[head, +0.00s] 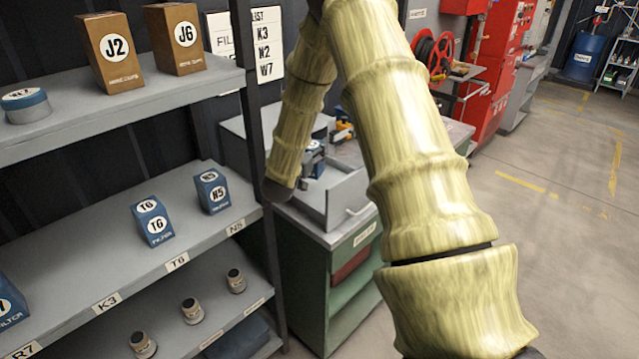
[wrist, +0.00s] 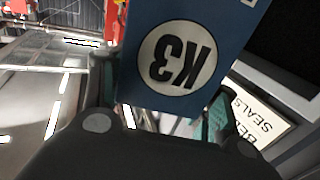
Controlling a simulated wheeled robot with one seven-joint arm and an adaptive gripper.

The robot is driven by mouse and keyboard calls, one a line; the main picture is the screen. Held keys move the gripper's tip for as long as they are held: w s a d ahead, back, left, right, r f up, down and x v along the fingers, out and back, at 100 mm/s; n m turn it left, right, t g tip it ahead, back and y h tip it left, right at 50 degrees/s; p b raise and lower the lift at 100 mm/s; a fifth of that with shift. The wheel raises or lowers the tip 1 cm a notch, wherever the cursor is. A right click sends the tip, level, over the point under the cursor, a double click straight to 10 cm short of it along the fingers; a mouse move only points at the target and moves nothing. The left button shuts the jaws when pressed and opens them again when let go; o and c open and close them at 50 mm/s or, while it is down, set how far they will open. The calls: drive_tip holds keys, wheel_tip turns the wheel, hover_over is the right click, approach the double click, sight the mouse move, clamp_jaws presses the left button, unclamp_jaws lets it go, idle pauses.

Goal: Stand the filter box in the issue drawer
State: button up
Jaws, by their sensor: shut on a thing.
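The filter box (wrist: 178,55) is blue with a white K3 disc and fills the upper middle of the wrist view, its lettering upside down. My gripper (wrist: 165,112) is shut on it, one finger at each side. In the head view a small part of a blue box (head: 316,160) shows beside my gripper (head: 304,172), mostly hidden by my arm. The issue drawer (head: 345,203) is an open grey tray on the green cabinet, with a handle in front. The box is at or above it; I cannot tell whether it touches the floor.
A shelf rack (head: 180,250) at left holds blue boxes T6 (head: 152,222) and N5 (head: 212,190), brown boxes and small jars. A wall list (head: 268,45) reads K3, N2, W7. Yellow and dark items (head: 343,132) lie behind the drawer. The floor at right is clear.

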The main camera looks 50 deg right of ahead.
sight(314, 174)
drive_tip(key=f, duration=0.1)
drive_tip(key=f+p, duration=0.1)
drive_tip(key=f, duration=0.2)
drive_tip(key=shift+s+d+f+p, duration=0.3)
drive_tip(key=shift+s+d+f, duration=0.05)
drive_tip(key=shift+d, duration=0.05)
drive_tip(key=shift+a+f+p, duration=0.1)
drive_tip(key=shift+f+p, duration=0.6)
drive_tip(key=shift+f, duration=1.8)
drive_tip(key=o, duration=1.3)
drive_tip(key=shift+f, duration=0.1)
drive_tip(key=shift+c, duration=0.2)
drive_tip(key=shift+a, duration=0.2)
drive_tip(key=b+v, duration=0.4)
drive_tip(key=v, duration=0.7)
drive_tip(key=shift+s+a+b, duration=0.2)
drive_tip(key=shift+a+b, duration=0.1)
drive_tip(key=shift+b, duration=0.1)
